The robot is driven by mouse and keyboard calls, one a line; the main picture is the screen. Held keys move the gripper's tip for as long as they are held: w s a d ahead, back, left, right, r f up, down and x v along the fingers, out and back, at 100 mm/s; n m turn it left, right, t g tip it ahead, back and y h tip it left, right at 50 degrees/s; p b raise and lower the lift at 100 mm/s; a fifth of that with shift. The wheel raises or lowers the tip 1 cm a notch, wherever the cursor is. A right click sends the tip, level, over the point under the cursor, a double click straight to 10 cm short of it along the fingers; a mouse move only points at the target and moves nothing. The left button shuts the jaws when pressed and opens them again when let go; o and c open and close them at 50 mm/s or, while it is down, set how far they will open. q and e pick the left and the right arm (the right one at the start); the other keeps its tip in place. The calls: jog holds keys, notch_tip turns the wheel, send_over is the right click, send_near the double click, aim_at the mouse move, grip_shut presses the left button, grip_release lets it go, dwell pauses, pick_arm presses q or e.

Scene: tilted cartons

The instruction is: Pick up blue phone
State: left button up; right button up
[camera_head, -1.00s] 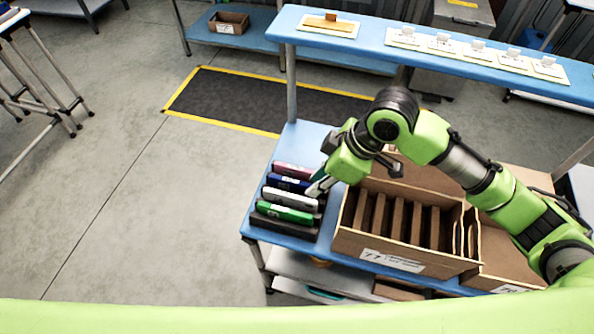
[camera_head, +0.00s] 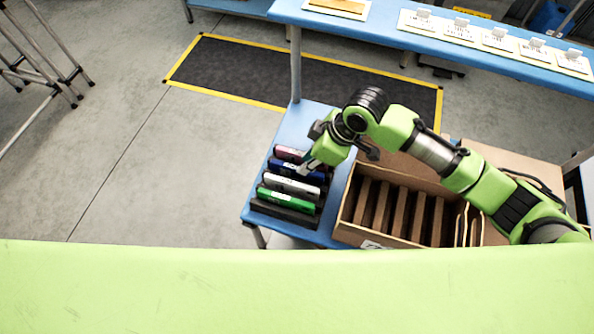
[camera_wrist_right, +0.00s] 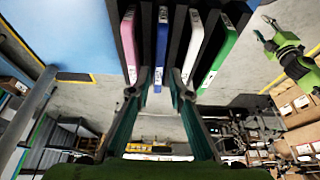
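The blue phone (camera_head: 296,171) stands on edge in a black rack (camera_head: 284,213) on the blue table, between a pink phone (camera_head: 289,154) and a white phone (camera_head: 291,187). A green phone (camera_head: 286,200) is nearest. My right gripper (camera_head: 306,167) is at the right end of the blue phone and partly covers it. In the right wrist view my right gripper (camera_wrist_right: 161,78) is open, with its fingers on either side of the blue phone's (camera_wrist_right: 162,40) near end; contact cannot be told.
An open cardboard carton (camera_head: 352,225) with several dividers stands tilted just right of the rack. A blue shelf (camera_head: 385,20) with labelled cards runs above the table's back. Floor left of the table is clear around a yellow-edged black mat (camera_head: 240,72).

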aim_at(297, 174)
jog(key=shift+w+a+f+p, duration=0.1)
jog(key=shift+a+f+p, duration=0.45)
jog(key=shift+f, duration=0.15)
jog(key=shift+x, duration=1.1)
jog(key=shift+w+a+f, duration=0.1)
jog(key=shift+f, duration=0.15)
pick_arm(q)
jog(key=shift+w+r, duration=0.2)
jog(key=shift+r, duration=0.25)
jog(key=shift+w+r, duration=0.2)
jog(key=shift+r, duration=0.25)
pick_arm(e)
jog(key=shift+f, duration=0.1)
grip_shut()
